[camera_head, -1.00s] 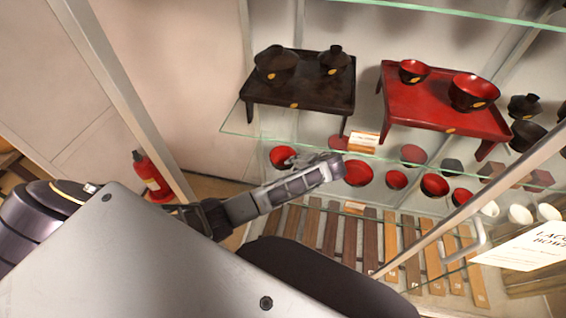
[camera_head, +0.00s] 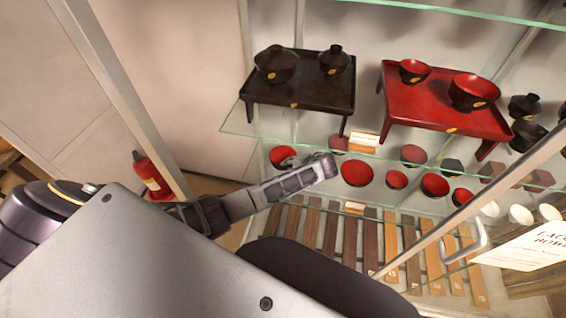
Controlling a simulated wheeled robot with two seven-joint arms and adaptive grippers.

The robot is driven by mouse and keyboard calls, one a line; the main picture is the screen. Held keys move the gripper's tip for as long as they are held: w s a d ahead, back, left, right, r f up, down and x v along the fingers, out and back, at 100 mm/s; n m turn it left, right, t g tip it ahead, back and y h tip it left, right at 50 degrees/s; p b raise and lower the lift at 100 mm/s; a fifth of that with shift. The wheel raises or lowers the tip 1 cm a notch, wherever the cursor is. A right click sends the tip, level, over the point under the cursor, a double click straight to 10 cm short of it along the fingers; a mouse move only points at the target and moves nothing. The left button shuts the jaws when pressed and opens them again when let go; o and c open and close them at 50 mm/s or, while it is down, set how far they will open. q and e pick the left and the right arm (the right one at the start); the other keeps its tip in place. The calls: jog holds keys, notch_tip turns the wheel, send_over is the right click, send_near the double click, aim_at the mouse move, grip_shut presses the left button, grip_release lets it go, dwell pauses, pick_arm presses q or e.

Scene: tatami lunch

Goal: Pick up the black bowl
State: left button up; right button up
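Several black bowls show in the head view. A large lidded black bowl (camera_head: 277,66) and a smaller lidded black bowl (camera_head: 334,61) stand on a black tray table (camera_head: 310,97) on the glass shelf. Two more dark bowls, an upper one (camera_head: 524,106) and a lower one (camera_head: 527,136), stand at the right. I cannot tell which one the task means. My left gripper (camera_head: 310,168) is below the black tray table, in front of the lower shelf's red bowls, apart from the black bowls. Its finger opening is not clear. My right gripper is not in view.
A red tray table (camera_head: 440,108) carries two red-lined bowls. Red bowls, such as one (camera_head: 357,173), line the shelf below. The glass shelf edge (camera_head: 235,130) lies above my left gripper. A door frame with a handle (camera_head: 478,238) crosses the right. A fire extinguisher (camera_head: 150,175) stands left.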

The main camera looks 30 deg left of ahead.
pick_arm(q)
grip_shut()
jog(key=shift+r, duration=0.15)
jog(key=shift+d+r, duration=0.2)
jog(key=shift+r, duration=0.2)
notch_tip(320, 180, up, 6)
jog(key=shift+r+p, duration=0.1)
jog(key=shift+p, duration=0.2)
jog(key=s+d, duration=0.4)
jog(key=d, duration=0.5)
jog(key=s+d+b, duration=0.1)
jog(key=s+d, duration=0.3)
jog(key=d, duration=0.4)
jog(key=shift+s+d, duration=0.2)
jog(key=shift+d, duration=0.15)
